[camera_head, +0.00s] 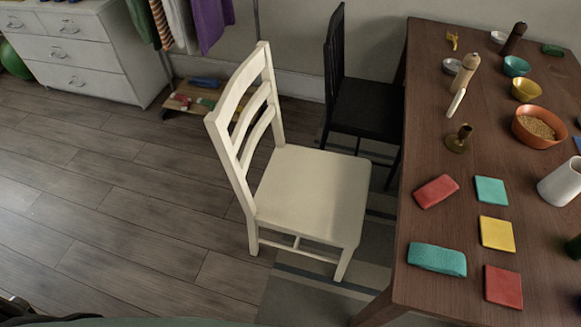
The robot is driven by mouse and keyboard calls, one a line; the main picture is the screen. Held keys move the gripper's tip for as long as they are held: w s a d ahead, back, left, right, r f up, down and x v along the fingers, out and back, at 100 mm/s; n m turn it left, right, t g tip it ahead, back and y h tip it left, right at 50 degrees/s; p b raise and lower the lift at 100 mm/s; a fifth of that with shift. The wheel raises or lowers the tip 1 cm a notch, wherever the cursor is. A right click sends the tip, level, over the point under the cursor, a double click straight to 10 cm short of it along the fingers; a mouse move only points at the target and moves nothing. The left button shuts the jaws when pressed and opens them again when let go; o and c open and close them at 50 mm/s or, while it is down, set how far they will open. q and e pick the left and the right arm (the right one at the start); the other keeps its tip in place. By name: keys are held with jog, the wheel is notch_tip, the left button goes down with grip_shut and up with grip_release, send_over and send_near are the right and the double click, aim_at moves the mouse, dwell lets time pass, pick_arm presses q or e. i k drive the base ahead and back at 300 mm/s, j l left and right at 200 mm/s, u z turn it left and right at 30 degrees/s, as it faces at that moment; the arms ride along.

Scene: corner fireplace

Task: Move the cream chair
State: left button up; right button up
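The cream chair (312,192) stands upright on the floor in the middle of the head view. Its ladder back is on the left and its seat extends right, toward the wooden table (450,105). The seat is empty. Its right front legs stand on or beside a striped grey rug (300,295). No gripper touches the chair. Neither of my grippers can be made out; only a small dark mechanical part shows at the lower left corner, and I cannot tell what it is.
A black chair (365,108) stands just behind the cream chair at the table. A white dresser (85,50) and a low wooden rack (195,98) are along the wall. The table carries bowls, cloths and a white jug (561,184). The wooden floor at left is clear.

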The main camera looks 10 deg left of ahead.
aim_at(317, 195)
jog(key=u, duration=0.2)
jog(key=z, duration=0.55)
jog(key=j+z, duration=0.45)
jog(key=i+j+z, duration=0.1)
jog(key=j+z, duration=0.65)
jog(key=z, duration=0.15)
jog(key=k+j+z, duration=0.15)
jog(key=j+z, duration=0.2)
jog(key=z, duration=0.15)
